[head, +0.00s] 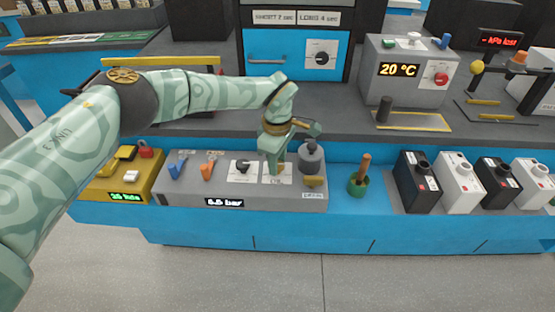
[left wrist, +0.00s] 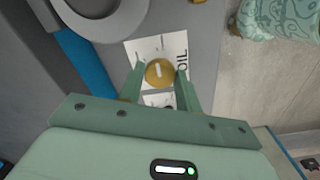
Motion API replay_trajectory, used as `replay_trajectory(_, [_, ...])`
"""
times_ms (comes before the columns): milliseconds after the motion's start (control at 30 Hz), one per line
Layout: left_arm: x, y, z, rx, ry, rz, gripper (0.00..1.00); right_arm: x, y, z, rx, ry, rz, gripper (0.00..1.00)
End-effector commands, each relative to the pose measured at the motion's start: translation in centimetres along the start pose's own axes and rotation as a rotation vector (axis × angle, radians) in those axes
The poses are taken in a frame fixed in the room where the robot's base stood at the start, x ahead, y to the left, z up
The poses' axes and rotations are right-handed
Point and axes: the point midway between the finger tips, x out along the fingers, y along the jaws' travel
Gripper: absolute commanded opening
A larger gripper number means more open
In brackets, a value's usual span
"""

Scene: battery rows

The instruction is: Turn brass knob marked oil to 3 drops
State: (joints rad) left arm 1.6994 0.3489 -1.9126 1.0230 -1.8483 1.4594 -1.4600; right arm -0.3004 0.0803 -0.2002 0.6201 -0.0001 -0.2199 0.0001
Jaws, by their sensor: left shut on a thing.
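The brass knob (left wrist: 160,72) sits on a white dial plate (left wrist: 143,50) marked OIL on the grey panel, in the left wrist view. A pale line on the knob runs roughly up and down in that view. My left gripper (left wrist: 160,80) has one finger on each side of the knob and is shut on it. In the head view my left gripper (head: 275,168) points down at the grey panel (head: 230,190) and mostly hides the knob. The drop marks are too small to read. My right gripper is in neither view.
On the same panel are blue and orange levers (head: 207,170), a dial with a black knob (head: 243,167) and a 6.5 bar readout (head: 224,202). A grey cylinder (head: 311,157) stands close right of my left gripper.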

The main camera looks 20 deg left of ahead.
Motion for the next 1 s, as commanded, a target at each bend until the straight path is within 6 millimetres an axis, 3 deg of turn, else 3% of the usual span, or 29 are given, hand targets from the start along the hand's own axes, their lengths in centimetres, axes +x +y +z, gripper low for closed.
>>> replay_trajectory(267, [-0.2, 0.1, -0.1, 0.0, 0.001, 0.006, 0.11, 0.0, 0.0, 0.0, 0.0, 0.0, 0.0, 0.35])
replay_trajectory(300, [-0.2, 0.1, -0.1, 0.0, 0.001, 0.006, 0.45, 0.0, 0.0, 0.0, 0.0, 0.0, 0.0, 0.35])
replay_trajectory(333, [-0.2, 0.1, -0.1, 0.0, 0.001, 0.005, 0.54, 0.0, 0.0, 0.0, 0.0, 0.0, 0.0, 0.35])
replay_trajectory(367, [-0.1, 0.1, -0.1, 0.0, 0.001, 0.005, 0.56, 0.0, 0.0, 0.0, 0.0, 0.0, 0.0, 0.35])
replay_trajectory(633, [-0.2, 0.1, 0.0, 0.0, 0.0, 0.003, 0.56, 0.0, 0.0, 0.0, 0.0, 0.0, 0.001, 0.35])
replay_trajectory(733, [-1.0, 0.1, 0.0, 0.0, 0.0, 0.004, 0.56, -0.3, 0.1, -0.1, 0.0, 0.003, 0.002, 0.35])
replay_trajectory(867, [-3.6, 0.1, 0.0, -0.001, 0.0, 0.007, 0.56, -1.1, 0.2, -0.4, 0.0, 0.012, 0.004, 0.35])
replay_trajectory(1000, [-7.7, 0.1, -0.1, -0.001, 0.001, 0.011, 0.56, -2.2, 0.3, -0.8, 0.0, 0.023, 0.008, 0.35])
